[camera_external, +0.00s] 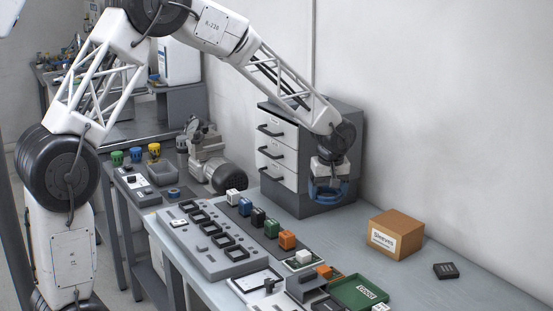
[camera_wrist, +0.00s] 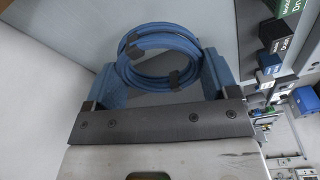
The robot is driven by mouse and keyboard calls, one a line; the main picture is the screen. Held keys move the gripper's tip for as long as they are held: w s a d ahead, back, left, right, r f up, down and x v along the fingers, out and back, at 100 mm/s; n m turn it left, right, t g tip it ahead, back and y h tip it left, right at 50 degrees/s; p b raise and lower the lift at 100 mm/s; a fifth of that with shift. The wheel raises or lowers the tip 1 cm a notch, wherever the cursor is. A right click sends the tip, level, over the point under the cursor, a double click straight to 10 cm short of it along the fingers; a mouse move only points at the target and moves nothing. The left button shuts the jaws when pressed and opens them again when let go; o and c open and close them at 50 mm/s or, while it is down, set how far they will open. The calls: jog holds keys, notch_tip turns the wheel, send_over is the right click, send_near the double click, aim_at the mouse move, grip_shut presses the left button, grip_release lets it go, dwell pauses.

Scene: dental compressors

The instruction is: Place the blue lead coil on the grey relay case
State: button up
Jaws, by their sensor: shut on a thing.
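The blue lead coil (camera_external: 338,190) hangs from my gripper (camera_external: 328,188) in front of the grey drawer cabinet, above the bench. In the wrist view, the coil (camera_wrist: 126,68) is a ring of blue cable with dark ties, held between the two blue fingers of my gripper (camera_wrist: 165,75). My gripper is shut on it. A grey box-shaped case (camera_external: 306,284) stands near the front of the bench, below and left of the gripper. It may be the grey relay case; I cannot read any label on it.
A grey cabinet (camera_external: 277,153) with white drawers stands behind the gripper. A cardboard box (camera_external: 396,236) and a small black box (camera_external: 446,271) are at right. A green tray (camera_external: 358,291), a row of coloured modules and a grey slotted rack (camera_external: 222,262) crowd the front. The right bench is mostly clear.

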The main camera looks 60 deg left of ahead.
notch_tip(320, 180, up, 31)
jog(key=s+a, duration=0.8)
jog(key=s, duration=0.4)
jog(key=f, duration=0.5)
jog(key=shift+w+a+f, duration=0.15)
jog(key=shift+w+f, duration=0.1)
jog(key=shift+w, duration=0.05)
jog(key=shift+w, duration=0.15)
jog(key=w+a, duration=0.1)
jog(key=w, duration=0.4)
jog(key=w+a+f, duration=0.1)
jog(key=w+a, duration=0.1)
jog(key=w, duration=0.3)
jog(key=w+a, duration=0.2)
jog(key=w, duration=0.3)
jog(key=shift+f, duration=0.25)
jog(key=shift+s+m, duration=0.1)
jog(key=shift+m, duration=0.2)
jog(key=shift+f, duration=1.75)
jog(key=shift+f, duration=0.1)
